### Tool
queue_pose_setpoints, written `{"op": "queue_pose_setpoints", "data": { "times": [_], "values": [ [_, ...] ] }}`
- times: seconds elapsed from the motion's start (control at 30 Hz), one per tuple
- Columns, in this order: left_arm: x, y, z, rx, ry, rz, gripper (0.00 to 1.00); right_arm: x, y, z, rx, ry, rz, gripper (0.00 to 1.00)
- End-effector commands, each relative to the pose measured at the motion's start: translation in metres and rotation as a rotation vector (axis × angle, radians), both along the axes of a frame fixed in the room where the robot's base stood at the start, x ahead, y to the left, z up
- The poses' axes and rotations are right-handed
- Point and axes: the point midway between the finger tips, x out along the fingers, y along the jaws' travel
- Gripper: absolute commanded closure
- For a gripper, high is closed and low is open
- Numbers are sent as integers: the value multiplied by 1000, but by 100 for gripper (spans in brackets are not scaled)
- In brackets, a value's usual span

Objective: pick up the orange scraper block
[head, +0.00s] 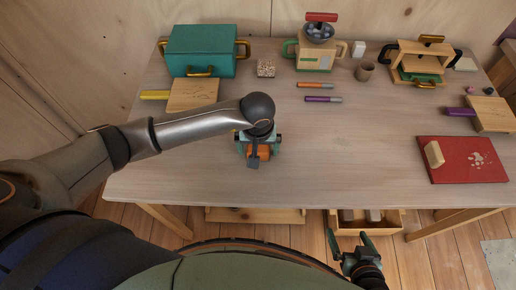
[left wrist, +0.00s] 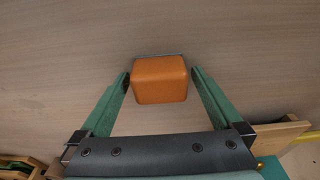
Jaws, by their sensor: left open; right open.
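The orange scraper block (head: 262,152) is on the table under my left gripper (head: 257,160), which partly covers it in the head view. In the left wrist view the block (left wrist: 160,82) sits between the two green fingertips of my left gripper (left wrist: 161,74). The fingers are open, one close to each side, with a thin grey edge showing at the block's far side. My right gripper (head: 350,246) is open and empty, low in front of the table's front edge.
A red board (head: 462,172) with a light wooden block lies at the right. A teal box (head: 202,50), a wooden machine (head: 318,52) and a wooden frame (head: 418,60) stand along the back. The table's middle, right of my left gripper, is clear.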

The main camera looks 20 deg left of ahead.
Motion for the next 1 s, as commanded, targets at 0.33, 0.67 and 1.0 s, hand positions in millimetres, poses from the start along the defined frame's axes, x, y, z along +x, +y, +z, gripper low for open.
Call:
{"op": "queue_pose_setpoints", "data": {
  "times": [0.33,0.67,1.0],
  "values": [
    [0,0,0,-1,-1,0,16,0,0,0,0,-1,0,0],
    [0,0,0,-1,-1,0,53,1,0,0,0,-2,0,0],
    [1,0,0,-1,-1,1,81,1,0,0,0,-2,0,0]
  ]
}}
